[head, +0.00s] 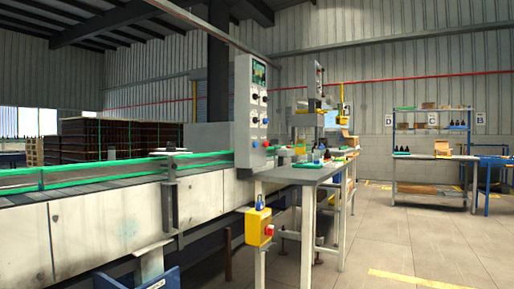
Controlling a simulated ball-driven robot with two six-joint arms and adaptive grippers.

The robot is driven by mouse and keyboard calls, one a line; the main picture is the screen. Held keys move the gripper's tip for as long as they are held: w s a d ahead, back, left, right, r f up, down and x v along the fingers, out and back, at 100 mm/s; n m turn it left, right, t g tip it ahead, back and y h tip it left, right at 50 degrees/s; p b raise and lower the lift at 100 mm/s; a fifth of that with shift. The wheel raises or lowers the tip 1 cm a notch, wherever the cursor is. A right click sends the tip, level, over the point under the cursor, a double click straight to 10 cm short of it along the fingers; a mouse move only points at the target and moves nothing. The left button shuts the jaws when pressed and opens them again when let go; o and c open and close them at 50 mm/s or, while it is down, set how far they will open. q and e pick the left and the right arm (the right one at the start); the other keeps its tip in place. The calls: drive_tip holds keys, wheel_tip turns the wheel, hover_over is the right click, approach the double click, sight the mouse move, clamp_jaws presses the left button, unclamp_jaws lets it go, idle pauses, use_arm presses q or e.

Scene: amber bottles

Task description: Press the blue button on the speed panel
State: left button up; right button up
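A tall grey control panel (243,115) stands upright on the near side of the conveyor, with a small lit screen (259,72) at its top. Several small dark and pale controls sit below the screen, with a red one (266,143) near the bottom. Neither of my grippers is in view.
A long conveyor (100,225) with green rails fills the left. A grey worktable (305,172) stands right of the panel, with small items on it. A shelved bench (432,190) is farther back. The tiled floor (410,240) at the right is open.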

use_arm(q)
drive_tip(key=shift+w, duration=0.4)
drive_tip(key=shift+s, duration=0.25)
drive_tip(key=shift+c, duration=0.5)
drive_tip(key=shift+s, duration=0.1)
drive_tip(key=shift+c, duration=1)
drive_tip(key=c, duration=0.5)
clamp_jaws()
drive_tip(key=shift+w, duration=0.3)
